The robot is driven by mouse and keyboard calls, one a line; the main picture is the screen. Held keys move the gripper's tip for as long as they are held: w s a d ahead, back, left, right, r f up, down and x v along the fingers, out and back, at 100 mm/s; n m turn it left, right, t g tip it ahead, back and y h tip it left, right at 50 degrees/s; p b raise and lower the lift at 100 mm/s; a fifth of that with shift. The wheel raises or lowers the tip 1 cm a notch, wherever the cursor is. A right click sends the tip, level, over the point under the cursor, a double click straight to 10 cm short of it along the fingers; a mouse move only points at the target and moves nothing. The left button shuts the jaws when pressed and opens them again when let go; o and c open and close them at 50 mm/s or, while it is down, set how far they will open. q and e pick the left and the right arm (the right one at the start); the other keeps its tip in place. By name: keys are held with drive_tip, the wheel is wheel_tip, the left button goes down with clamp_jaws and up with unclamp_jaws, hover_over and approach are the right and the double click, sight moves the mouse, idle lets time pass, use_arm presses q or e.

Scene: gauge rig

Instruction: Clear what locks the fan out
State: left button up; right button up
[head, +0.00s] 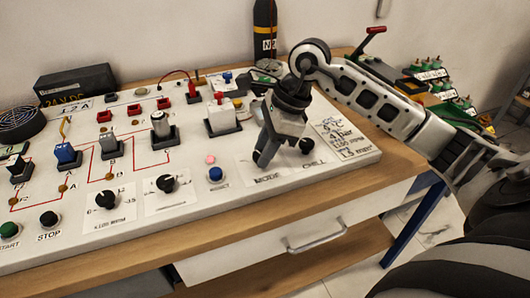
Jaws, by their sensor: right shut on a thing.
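The fan (18,124), with a dark round grille, stands at the left edge of the white sloped panel (195,205). My right gripper (262,152) is at the right part of the panel, pointing down above the MODE label. It appears shut on the dark MODE knob (258,158), which its fingers partly hide. A second dark knob (306,146) sits beside it above the CHILL label. A blue RESET button (215,174) stands to the left, with a small pink lamp (210,159) above it. My left gripper is out of view.
Switches and blocks stand up from the panel, among them a white-topped one (221,117) left of my gripper. Two black dials (166,184) sit along the front. A black 24V DC box (75,84) and a dark cylinder (265,30) stand behind. A handwritten note (343,138) lies at right.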

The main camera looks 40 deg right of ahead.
drive_tip(key=n+b, duration=0.1)
drive_tip(key=n, duration=0.1)
drive_tip(key=shift+w+n+g, duration=0.15)
drive_tip(key=shift+n+g, duration=0.25)
drive_tip(key=n+g+b, duration=0.1)
drive_tip(key=n+b, duration=0.1)
drive_tip(key=n, duration=0.1)
drive_tip(key=shift+w+n+y, duration=0.1)
drive_tip(key=shift+n+y, duration=0.2)
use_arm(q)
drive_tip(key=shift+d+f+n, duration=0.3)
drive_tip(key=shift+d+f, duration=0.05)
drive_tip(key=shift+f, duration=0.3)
use_arm(e)
drive_tip(key=shift+g, duration=0.3)
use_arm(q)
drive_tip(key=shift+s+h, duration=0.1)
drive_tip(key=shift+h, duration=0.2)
use_arm(e)
drive_tip(key=shift+r+n, duration=0.1)
drive_tip(key=shift+n, duration=0.2)
drive_tip(key=o, duration=1)
drive_tip(key=shift+c, duration=0.2)
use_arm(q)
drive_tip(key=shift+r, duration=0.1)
